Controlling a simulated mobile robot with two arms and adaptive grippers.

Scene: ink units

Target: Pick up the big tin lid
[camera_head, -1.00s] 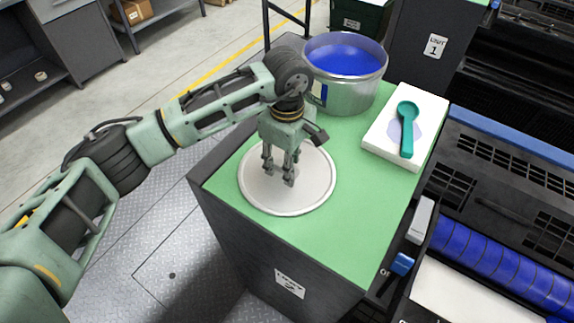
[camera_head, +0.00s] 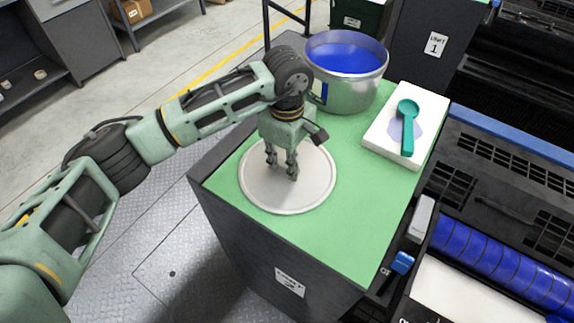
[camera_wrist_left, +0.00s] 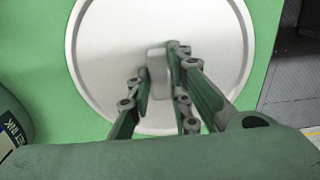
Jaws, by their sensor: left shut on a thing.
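The big tin lid (camera_head: 310,190) is a round, pale metal disc with a raised rim. It lies flat on the green top of the ink unit, in front of the ink tin (camera_head: 352,92). My left gripper (camera_head: 282,174) points down over the middle of the lid. In the left wrist view the lid (camera_wrist_left: 100,60) fills the upper middle, and my left gripper's fingers (camera_wrist_left: 158,85) are shut on a small block-like handle (camera_wrist_left: 157,60) at its centre. The fingers partly hide the handle. I cannot see a gap between lid and top. My right gripper is out of view.
The open tin holds blue ink and stands behind the lid. A white slab (camera_head: 428,113) with a teal spoon (camera_head: 407,130) lies at the right of the green top (camera_head: 345,225). Blue rollers (camera_head: 500,265) are beyond the right edge. The front of the top is clear.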

